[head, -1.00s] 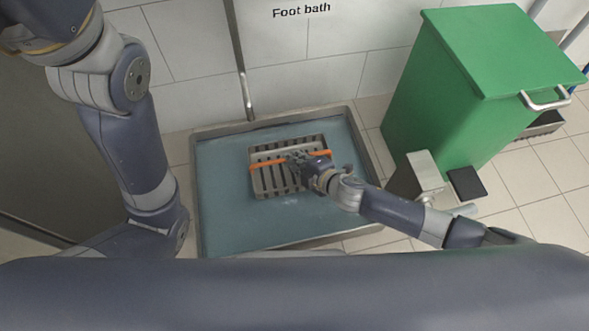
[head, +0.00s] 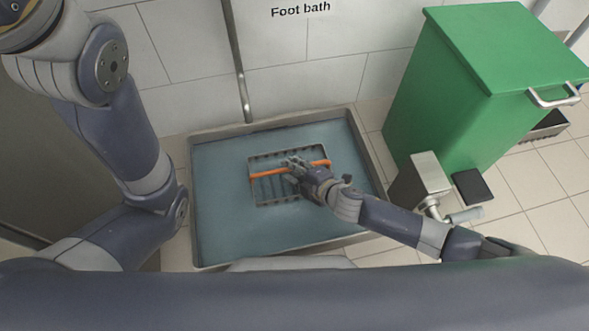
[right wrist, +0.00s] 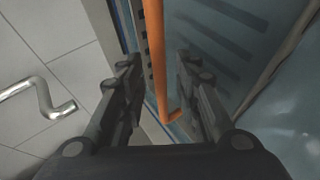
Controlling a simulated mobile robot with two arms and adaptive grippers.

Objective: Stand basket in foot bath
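The foot bath (head: 222,185) is a wide grey-rimmed tray of bluish liquid on the floor, below a wall sign reading "Foot bath". The grey slatted basket (head: 262,194) stands in it, with liquid showing over its slats. Its orange handle (head: 268,174) runs across the top and also shows in the right wrist view (right wrist: 154,50). My right gripper (head: 299,166) is at the handle. In the right wrist view, its fingers (right wrist: 158,75) are spread on either side of the handle, with gaps visible. My left arm comes in at the left; its gripper is out of view.
A green lidded bin (head: 465,95) with a metal handle stands right of the bath. A small metal fixture (head: 428,180) and a dark pad (head: 470,187) are beside it. A vertical pipe (head: 239,65) runs down the wall behind. Free liquid surface surrounds the basket.

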